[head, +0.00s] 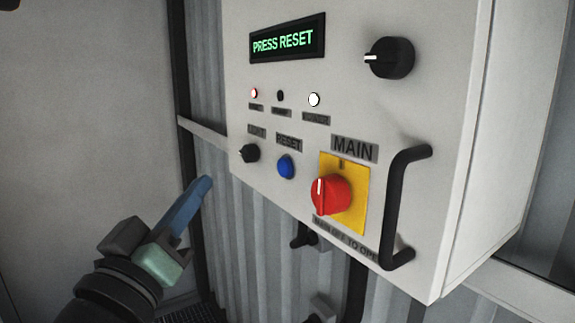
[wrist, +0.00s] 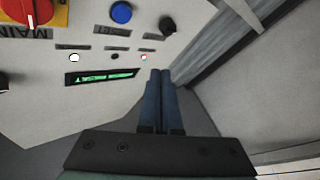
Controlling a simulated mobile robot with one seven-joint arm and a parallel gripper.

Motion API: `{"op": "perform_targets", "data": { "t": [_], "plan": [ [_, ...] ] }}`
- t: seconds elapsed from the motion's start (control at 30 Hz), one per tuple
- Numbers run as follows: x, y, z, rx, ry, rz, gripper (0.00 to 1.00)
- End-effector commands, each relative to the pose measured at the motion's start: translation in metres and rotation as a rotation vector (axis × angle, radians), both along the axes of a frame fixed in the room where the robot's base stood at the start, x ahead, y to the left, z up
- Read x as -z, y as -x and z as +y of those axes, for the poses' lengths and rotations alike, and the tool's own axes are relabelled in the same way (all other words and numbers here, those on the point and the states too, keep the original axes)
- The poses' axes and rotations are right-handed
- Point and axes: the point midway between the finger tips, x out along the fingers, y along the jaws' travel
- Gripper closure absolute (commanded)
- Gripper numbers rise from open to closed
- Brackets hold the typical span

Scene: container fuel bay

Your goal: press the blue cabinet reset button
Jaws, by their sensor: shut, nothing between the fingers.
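The blue reset button (head: 286,167) sits on the white cabinet's front face (head: 300,65), under a RESET label, between a small black knob and the red main switch. It also shows in the wrist view (wrist: 121,12), near the top. The cabinet display (head: 288,41) reads PRESS RESET in green. My gripper (head: 207,182) is to the left of the cabinet in the head view, its blue fingers pointing up and right, apart from the button. In the wrist view the two fingers (wrist: 160,72) lie side by side, shut and empty.
The red main switch (head: 331,194) on a yellow plate is right of the button. A black handle (head: 399,207) stands out at the cabinet's right. A small black knob (head: 249,153) is just left of the button. Corrugated wall (head: 232,225) lies below.

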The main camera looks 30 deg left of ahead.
Motion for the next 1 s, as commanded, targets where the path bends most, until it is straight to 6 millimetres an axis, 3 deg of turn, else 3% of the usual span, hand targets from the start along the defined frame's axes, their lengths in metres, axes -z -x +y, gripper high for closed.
{"op": "perform_targets", "data": {
  "t": [0.23,0.7,1.0],
  "plan": [
    [-0.001,-0.013,-0.005,0.002,0.002,0.001,1.00],
    [-0.002,-0.070,-0.030,0.002,0.000,0.000,1.00],
    [-0.001,-0.082,-0.034,0.000,-0.002,-0.001,1.00]
  ]
}}
